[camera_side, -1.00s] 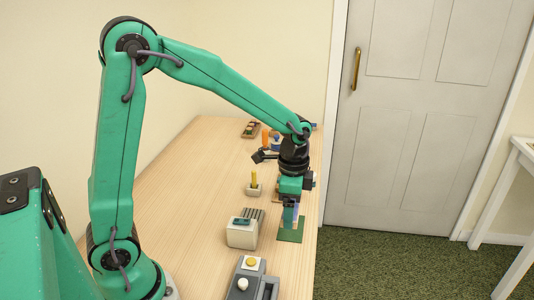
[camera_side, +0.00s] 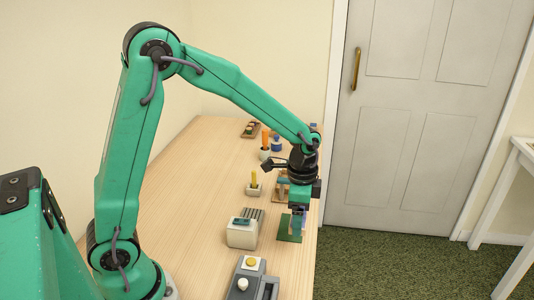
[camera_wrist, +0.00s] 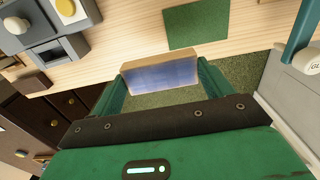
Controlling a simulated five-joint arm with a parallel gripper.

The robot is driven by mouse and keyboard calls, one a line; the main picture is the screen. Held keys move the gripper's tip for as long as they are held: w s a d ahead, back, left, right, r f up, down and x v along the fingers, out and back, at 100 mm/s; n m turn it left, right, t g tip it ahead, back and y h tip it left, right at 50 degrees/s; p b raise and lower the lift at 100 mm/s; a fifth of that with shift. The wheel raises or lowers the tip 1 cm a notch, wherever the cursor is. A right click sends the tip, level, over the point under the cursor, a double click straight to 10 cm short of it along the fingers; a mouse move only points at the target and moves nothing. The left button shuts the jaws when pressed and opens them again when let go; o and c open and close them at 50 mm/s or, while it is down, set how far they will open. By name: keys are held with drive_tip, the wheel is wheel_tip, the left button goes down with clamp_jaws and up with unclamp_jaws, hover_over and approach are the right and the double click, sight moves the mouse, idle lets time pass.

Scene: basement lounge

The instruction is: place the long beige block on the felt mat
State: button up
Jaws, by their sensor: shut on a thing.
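My gripper (camera_wrist: 161,80) is shut on the long block (camera_wrist: 165,76), with one finger at each end. The block shows a narrow beige edge and a wide bluish-grey face. In the side view my gripper (camera_side: 297,222) points down near the table's right edge, and the block is mostly hidden by the fingers. The green felt mat (camera_wrist: 195,25) lies bare on the table in the wrist view, apart from the block in the picture. It also shows in the side view (camera_side: 287,238), partly covered by my gripper.
A cream box (camera_side: 241,234) with a slotted top and a grey unit with knobs (camera_side: 240,287) stand left of the mat. A yellow item in a small holder (camera_side: 254,188) and an orange one (camera_side: 265,140) stand farther back. Carpet lies below the table's right edge.

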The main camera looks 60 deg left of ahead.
drive_tip(key=w+a+f, duration=0.1)
drive_tip(key=a, duration=0.1)
drive_tip(key=w+a+f, duration=0.1)
drive_tip(key=a+f, duration=0.1)
drive_tip(key=w+a+f, duration=0.1)
drive_tip(key=a, duration=0.1)
drive_tip(key=shift+w+a+f, duration=0.25)
drive_tip(key=shift+a+f, duration=0.05)
drive_tip(key=shift+f, duration=2)
drive_tip(key=shift+f, duration=0.15)
drive_tip(key=o, duration=1)
drive_tip(key=shift+o, duration=0.2)
wheel_tip(320, 180, up, 12)
drive_tip(key=shift+r, duration=0.2)
